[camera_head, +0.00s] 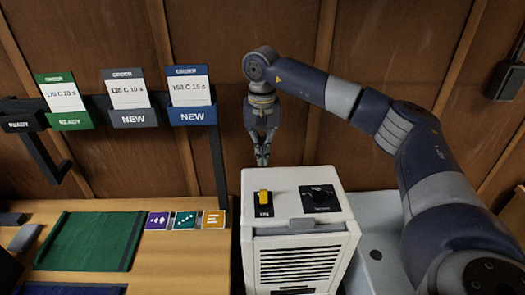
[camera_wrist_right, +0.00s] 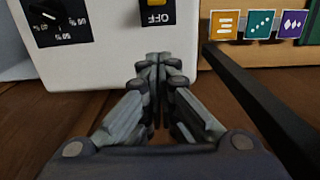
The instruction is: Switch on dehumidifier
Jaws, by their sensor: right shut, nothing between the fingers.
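The dehumidifier (camera_head: 300,232) is a white box with a slatted front, at the lower middle of the head view. On its top are a yellow switch (camera_head: 264,196) on a black plate and a black dial (camera_head: 320,198). The plate's front lettering looks like ON, though small. In the right wrist view the yellow switch (camera_wrist_right: 156,3) is cut by the top edge, with OFF lettered on the near side. My right gripper (camera_head: 262,162) points down behind the dehumidifier's back edge, shut and empty. Its fingertips (camera_wrist_right: 158,60) appear apart from the switch. My left gripper is out of view.
A wooden bench (camera_head: 185,260) stands left of the dehumidifier, with a green mat (camera_head: 90,241) and coloured tiles (camera_head: 185,220). Card holders (camera_head: 134,118) hang above it. A dark bar (camera_wrist_right: 262,105) runs beside my right gripper. The wooden wall is close behind.

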